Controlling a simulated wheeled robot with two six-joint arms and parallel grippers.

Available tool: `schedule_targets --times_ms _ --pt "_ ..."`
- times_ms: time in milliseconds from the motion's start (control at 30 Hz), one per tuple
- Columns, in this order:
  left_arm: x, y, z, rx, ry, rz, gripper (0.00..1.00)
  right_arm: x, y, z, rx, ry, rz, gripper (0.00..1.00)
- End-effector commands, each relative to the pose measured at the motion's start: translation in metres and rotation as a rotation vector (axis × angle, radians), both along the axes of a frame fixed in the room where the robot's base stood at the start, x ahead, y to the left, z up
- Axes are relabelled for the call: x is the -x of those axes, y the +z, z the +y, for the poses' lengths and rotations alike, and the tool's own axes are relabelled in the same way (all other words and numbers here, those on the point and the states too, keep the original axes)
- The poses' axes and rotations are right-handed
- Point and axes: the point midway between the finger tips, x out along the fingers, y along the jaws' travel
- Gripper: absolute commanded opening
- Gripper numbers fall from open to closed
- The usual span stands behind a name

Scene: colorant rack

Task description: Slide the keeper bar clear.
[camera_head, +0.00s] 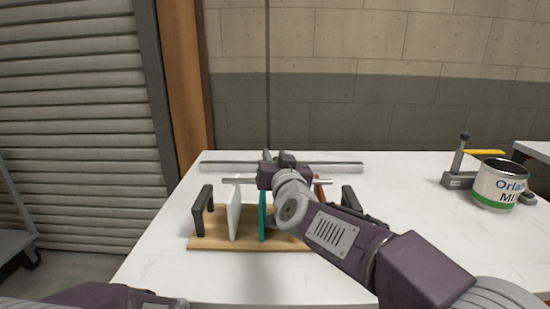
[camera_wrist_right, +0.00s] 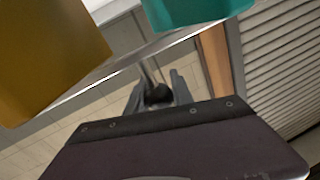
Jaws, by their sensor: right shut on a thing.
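The keeper bar (camera_head: 240,181) is a thin silver bar running left to right across the tops of the upright panels in the rack. In the right wrist view the bar (camera_wrist_right: 100,75) crosses diagonally by the panels, with a dark round knob (camera_wrist_right: 158,94) near it. My right gripper (camera_head: 270,158) reaches over the rack from the right. Its fingers (camera_wrist_right: 155,95) are closed around the knob. The rack has a wooden base (camera_head: 212,243), a white panel (camera_head: 234,215) and a teal panel (camera_head: 262,215). My right arm hides much of its right half. Part of my left arm shows at the lower left.
A long grey rail (camera_head: 220,169) lies behind the rack. A can (camera_head: 498,187) and a lever device (camera_head: 458,179) stand at the right. The white table (camera_head: 400,180) is clear between rack and can. A black end post (camera_head: 201,211) stands at the rack's left.

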Motion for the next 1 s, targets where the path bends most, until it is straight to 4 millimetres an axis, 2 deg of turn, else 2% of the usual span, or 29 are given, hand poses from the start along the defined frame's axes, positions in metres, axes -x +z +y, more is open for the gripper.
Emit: schedule_targets --times_ms 433,733,833,1000 --pt "0.0 0.001 0.0 0.0 0.0 0.0 0.45 -0.002 0.0 0.0 0.0 0.0 0.001 0.0" --pt "0.0 0.02 0.0 0.0 0.0 0.0 0.45 -0.053 0.003 0.0 0.001 -0.002 0.0 0.0" --pt "0.0 0.021 0.0 0.0 0.0 0.0 0.45 -0.061 0.001 0.0 0.001 -0.001 0.0 0.0" --pt "0.0 0.02 0.0 0.0 0.0 0.0 0.45 -0.062 0.0 0.0 0.0 0.0 -0.001 0.0"
